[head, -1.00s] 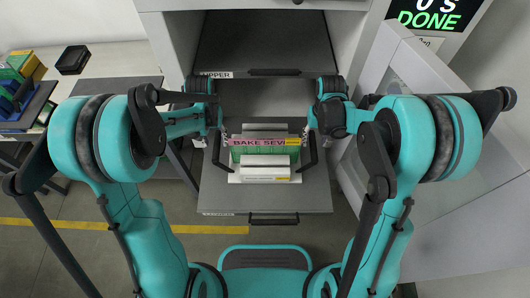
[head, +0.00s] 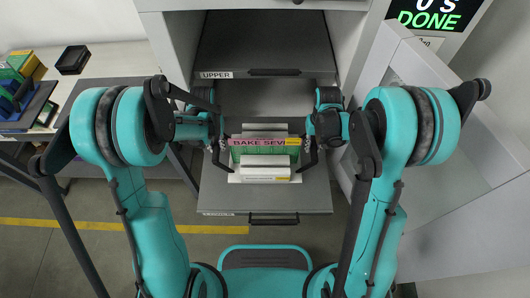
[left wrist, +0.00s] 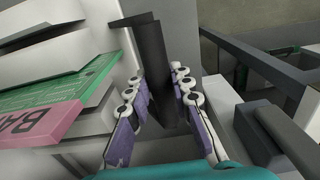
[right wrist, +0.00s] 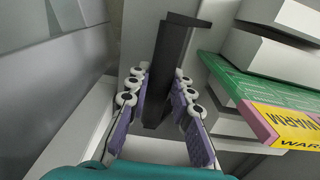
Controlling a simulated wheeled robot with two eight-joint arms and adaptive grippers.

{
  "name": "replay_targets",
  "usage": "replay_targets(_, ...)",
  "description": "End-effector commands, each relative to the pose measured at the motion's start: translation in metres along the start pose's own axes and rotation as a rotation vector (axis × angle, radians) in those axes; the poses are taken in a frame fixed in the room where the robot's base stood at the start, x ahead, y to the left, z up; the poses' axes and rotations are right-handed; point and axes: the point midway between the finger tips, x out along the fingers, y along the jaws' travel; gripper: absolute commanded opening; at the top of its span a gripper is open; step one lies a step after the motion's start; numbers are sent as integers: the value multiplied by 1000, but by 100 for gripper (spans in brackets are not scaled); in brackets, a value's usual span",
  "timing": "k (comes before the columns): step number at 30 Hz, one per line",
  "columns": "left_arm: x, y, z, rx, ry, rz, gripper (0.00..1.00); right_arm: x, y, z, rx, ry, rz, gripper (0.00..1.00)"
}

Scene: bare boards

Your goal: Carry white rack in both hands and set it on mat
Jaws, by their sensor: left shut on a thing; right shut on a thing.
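The white rack (head: 264,178) stands on a pulled-out grey shelf in the head view. It holds a green board (head: 264,149) with a pink and yellow label strip reading "BAKE SEV…". My left gripper (head: 219,146) is shut on the rack's left black handle, which shows between the finger pads in the left wrist view (left wrist: 158,75). My right gripper (head: 307,146) is shut on the right black handle, also between the pads in the right wrist view (right wrist: 168,75). The rack looks level. A dark grey flat surface (head: 38,106) on the left table may be the mat; I cannot tell surely.
The grey shelf (head: 310,198) extends from a white cabinet, with an upper drawer (head: 265,45) above it. An open white door (head: 415,110) stands close on the right.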

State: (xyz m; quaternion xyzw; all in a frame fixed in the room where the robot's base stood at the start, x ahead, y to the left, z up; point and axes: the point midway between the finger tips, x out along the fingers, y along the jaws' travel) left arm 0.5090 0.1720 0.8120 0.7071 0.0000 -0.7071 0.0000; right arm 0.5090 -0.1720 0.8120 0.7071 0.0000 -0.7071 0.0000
Motion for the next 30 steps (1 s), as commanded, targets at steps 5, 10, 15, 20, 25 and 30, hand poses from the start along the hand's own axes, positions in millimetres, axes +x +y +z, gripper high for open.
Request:
replay_targets(5,0,0,0,0,0,0,0,0,0,0,0,0,0,0)
replay_targets(10,-3,0,0,0,0,0,0,-3,0,0,0,0,0,0)
replay_targets(15,-12,0,0,0,0,0,0,-12,0,0,0,0,0,0)
replay_targets(20,-28,0,0,0,0,0,0,-28,0,0,0,0,0,0)
replay_targets(25,-46,0,0,0,0,0,0,-46,0,0,0,0,0,0)
replay_targets(30,-58,0,0,0,0,0,0,-58,0,0,0,0,0,0)
